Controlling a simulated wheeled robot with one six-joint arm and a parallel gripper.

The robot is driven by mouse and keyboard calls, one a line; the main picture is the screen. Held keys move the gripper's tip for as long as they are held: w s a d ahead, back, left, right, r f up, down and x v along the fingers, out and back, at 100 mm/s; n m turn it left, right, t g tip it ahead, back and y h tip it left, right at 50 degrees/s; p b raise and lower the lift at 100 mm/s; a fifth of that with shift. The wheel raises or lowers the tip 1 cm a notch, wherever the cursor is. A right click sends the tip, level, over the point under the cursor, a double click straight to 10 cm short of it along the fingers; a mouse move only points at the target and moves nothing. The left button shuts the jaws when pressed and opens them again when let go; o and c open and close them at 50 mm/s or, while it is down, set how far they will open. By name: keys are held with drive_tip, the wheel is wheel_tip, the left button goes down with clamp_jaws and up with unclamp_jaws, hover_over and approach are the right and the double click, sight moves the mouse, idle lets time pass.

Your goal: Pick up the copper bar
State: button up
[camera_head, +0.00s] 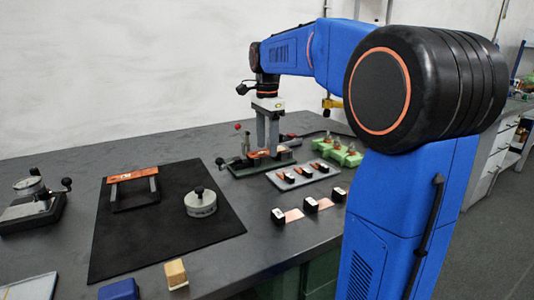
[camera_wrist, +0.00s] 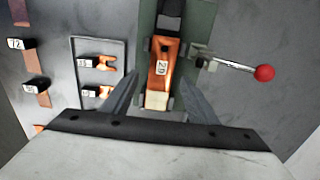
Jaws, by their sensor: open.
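A copper bar (camera_wrist: 156,98) with a white number label lies in the green clamp fixture, between my fingers in the wrist view. In the head view part of this bar (camera_head: 255,155) shows at the fixture, partly hidden by the fingers. My gripper (camera_head: 267,148) points down over it; in the wrist view my gripper (camera_wrist: 159,80) is open, with one finger on each side of the bar. Whether the fingers touch it I cannot tell. Another copper-coloured bar (camera_head: 146,171) lies across a black stand on the dark mat.
The green fixture (camera_head: 236,170) has a red-knobbed lever (camera_wrist: 263,73). A grey tray (camera_head: 317,174) with several labelled copper pieces is beside it, and a green block (camera_head: 351,158) behind. A round weight (camera_head: 200,207) stands on the dark mat (camera_head: 120,252). A wooden block (camera_head: 176,274) stands near the front.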

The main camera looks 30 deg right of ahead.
drive_tip(key=shift+f, duration=0.15)
drive_tip(key=c, duration=1.3)
